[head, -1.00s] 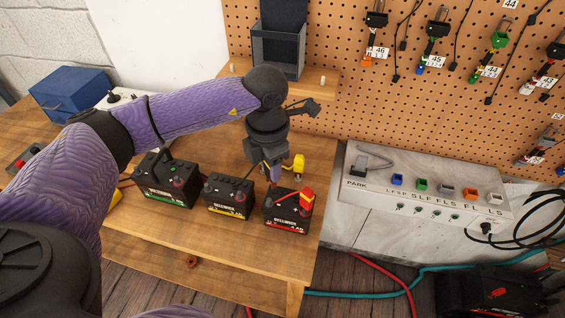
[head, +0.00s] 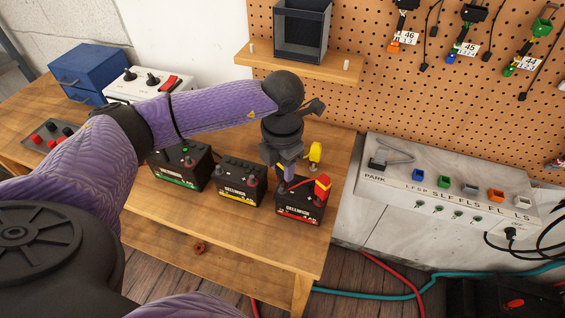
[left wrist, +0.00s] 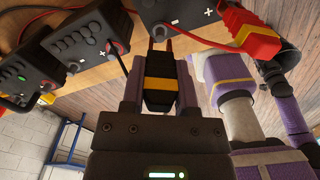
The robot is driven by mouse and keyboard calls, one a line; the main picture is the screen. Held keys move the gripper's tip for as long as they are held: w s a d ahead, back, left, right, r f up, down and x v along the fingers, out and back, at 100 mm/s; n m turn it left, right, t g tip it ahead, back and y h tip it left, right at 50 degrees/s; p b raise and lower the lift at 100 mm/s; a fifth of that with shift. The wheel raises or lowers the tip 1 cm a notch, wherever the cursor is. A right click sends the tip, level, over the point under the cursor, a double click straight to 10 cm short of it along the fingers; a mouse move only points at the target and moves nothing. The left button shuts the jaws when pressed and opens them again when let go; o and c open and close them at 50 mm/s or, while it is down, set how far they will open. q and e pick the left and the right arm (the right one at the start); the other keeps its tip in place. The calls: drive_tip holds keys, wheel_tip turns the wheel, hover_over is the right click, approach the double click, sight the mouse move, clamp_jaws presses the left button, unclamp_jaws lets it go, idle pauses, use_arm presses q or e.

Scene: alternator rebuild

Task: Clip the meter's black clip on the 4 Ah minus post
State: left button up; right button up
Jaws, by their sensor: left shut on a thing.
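My left gripper (head: 286,172) points down at the rear left of the red-striped battery (head: 299,212). In the left wrist view it (left wrist: 160,85) is shut on the black clip (left wrist: 161,68), which has a yellow band. The battery's Ah label is too small to read surely. My right gripper is not in view.
A yellow-striped battery (head: 240,184) and a green-striped battery (head: 181,167) stand in a row to the left. A yellow upright piece (head: 315,153) stands just behind the red-striped battery. The bench's (head: 230,235) front strip is clear. A switch panel (head: 445,190) stands right.

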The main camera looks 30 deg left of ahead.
use_arm(q)
drive_tip(key=shift+f+b, duration=0.65)
drive_tip(key=shift+f, duration=0.4)
drive_tip(key=o, duration=1)
drive_tip(key=shift+r, duration=0.1)
drive_tip(key=shift+c, duration=0.2)
wheel_tip(320, 180, up, 9)
drive_tip(key=p, duration=0.7)
drive_tip(key=shift+f, duration=0.3)
